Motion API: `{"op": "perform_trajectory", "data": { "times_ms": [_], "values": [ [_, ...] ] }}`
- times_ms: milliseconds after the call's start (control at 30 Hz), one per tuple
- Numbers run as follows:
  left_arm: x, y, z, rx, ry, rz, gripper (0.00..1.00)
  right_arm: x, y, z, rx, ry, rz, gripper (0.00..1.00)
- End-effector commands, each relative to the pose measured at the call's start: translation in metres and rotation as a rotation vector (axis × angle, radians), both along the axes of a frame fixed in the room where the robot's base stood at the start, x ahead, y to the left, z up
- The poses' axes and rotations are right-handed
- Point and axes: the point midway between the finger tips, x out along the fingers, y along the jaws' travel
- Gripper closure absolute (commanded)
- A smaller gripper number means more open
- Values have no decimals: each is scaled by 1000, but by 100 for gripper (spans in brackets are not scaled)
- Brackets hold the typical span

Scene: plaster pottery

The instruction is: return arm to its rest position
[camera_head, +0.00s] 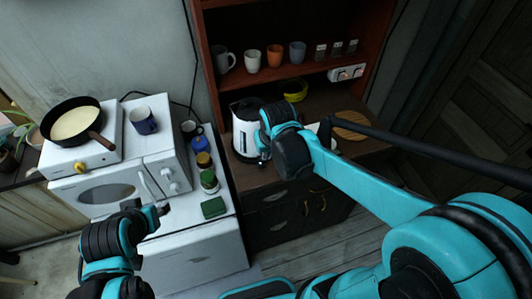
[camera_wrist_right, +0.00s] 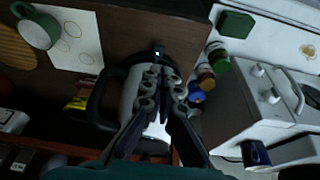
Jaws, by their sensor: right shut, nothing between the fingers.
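My right gripper (camera_head: 263,157) is in front of the white and black kettle (camera_head: 243,128) on the dark wooden counter; the wrist hides most of the gripper in the head view. In the right wrist view its fingers (camera_wrist_right: 160,72) are together with nothing between them, in front of the kettle (camera_wrist_right: 130,96). I cannot tell whether they touch it. My right arm reaches in from the lower right. My left gripper (camera_head: 160,211) is at the lower left, in front of the white oven; its finger opening is unclear.
A frying pan (camera_head: 72,122) and a blue mug (camera_head: 143,121) stand on the white appliances. Jars (camera_head: 209,180) and a green box (camera_head: 214,208) sit on the white top beside the counter. Cups line the shelf above. A green cup (camera_wrist_right: 38,28) shows in the wrist view.

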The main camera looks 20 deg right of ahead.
Motion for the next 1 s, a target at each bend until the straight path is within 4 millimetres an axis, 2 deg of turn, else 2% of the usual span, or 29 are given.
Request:
{"op": "perform_trajectory", "data": {
  "times_ms": [400,500,567,667,800,900,1000],
  "values": [
    [0,0,0,0,0,0,60,0,0,-1,0,0,0,100],
    [0,0,-9,0,0,0,60,-4,-1,-6,1,-9,-1,100],
    [0,0,-22,0,0,0,60,-11,-3,-13,2,-23,0,100],
    [0,0,-55,0,0,0,60,-30,-8,-33,4,-65,-1,100],
    [0,0,-109,0,0,0,60,-63,-15,-71,6,-143,0,100],
    [0,0,-141,0,0,0,60,-84,-20,-97,5,-199,1,100],
    [0,0,-165,0,0,0,60,-101,-23,-119,2,-243,1,100]
  ]
}}
